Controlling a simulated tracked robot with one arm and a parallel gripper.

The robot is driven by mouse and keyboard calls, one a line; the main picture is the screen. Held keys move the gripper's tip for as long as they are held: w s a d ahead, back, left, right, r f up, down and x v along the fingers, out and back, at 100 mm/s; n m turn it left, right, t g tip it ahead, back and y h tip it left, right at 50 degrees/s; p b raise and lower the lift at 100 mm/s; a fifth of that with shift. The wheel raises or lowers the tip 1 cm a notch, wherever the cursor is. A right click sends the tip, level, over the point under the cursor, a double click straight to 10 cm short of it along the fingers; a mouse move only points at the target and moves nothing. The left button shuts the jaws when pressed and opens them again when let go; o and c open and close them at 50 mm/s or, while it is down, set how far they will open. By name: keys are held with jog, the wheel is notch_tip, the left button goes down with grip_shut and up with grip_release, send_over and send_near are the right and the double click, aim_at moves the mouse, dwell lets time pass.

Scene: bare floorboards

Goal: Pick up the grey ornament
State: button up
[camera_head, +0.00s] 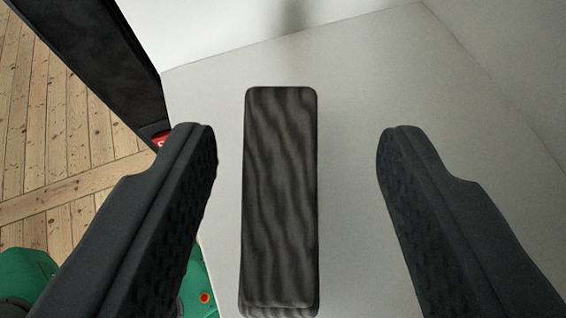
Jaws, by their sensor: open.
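The grey ornament (281,195) is a long dark grey block with wavy darker stripes and rounded corners. It is on a pale surface in the middle of the view, its long side running away from me. My gripper (292,140) is open, with one dark finger to the left of the ornament and one to the right. A gap shows on both sides, wider on the right. Neither finger appears to touch it. How far the fingertips are above the surface is hard to tell.
The pale surface (360,100) is otherwise clear, with white walls (520,50) behind and to the right. Wooden floorboards (50,140) lie beyond its left edge. A dark panel (95,60) with a small red mark stands at the upper left.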

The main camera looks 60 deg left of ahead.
aim_at(282, 116)
jog(key=shift+w+a+f, duration=0.1)
jog(key=shift+a, duration=0.05)
jog(key=shift+s+x, duration=0.25)
jog(key=shift+x, duration=1)
jog(key=shift+p+x, duration=0.4)
jog(key=shift+x, duration=1)
jog(key=shift+s, duration=0.1)
grip_shut()
